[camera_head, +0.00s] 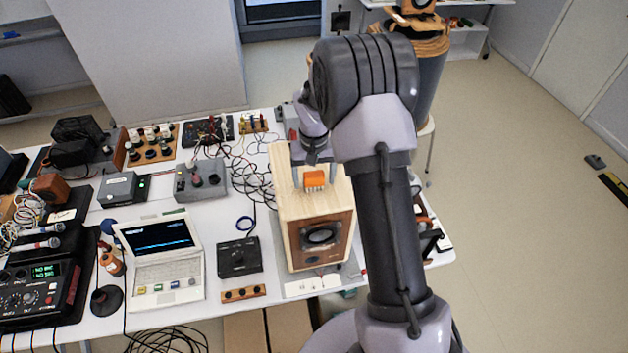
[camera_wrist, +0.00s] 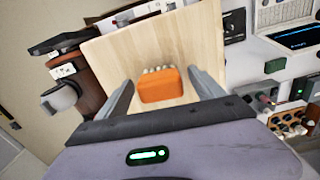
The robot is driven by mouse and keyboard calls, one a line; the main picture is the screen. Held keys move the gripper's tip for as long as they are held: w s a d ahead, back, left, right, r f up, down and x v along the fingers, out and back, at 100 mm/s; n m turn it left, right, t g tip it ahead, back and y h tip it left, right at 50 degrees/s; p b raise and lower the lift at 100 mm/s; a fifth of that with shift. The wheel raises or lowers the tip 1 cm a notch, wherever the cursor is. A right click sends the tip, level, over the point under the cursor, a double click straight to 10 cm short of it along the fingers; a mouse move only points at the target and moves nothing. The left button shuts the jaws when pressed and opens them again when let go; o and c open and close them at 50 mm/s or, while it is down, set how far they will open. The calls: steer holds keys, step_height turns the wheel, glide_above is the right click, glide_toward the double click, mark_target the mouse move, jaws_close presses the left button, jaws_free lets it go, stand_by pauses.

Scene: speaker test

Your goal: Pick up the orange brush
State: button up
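The orange brush (camera_head: 314,180) lies on top of the wooden speaker box (camera_head: 291,209), near the middle of its top face. In the wrist view the orange brush (camera_wrist: 160,86) shows its pale bristles on the far side. My gripper (camera_head: 315,172) is over the box top, with its fingers on either side of the brush. In the wrist view my gripper (camera_wrist: 163,82) is open, with a clear gap between each finger and the brush. I cannot tell the exact height of the fingertips above the box top.
The speaker box stands on a white table (camera_head: 188,243). A white laptop (camera_head: 167,275), a small black box (camera_head: 239,257) and a grey control box (camera_head: 201,181) are to its left, with loose cables (camera_head: 248,177) beside it. Open floor (camera_head: 520,200) lies to the right.

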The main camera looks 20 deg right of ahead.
mark_target(317, 174)
steer(key=c, duration=1.4)
steer(key=shift+o, duration=0.2)
steer(key=shift+w, duration=0.1)
steer(key=shift+r, duration=0.3)
steer(key=r, duration=0.3)
steer(key=shift+s+d, duration=0.25)
steer(key=shift+d, duration=0.1)
steer(key=s+d, duration=0.4)
steer(key=d, duration=0.2)
steer(key=s+d+r+b, duration=0.1)
steer(key=s+d, duration=0.3)
steer(key=d, duration=0.3)
steer(key=shift+r+b, duration=0.2)
steer(key=shift+b, duration=0.1)
steer(key=shift+s+a, duration=0.1)
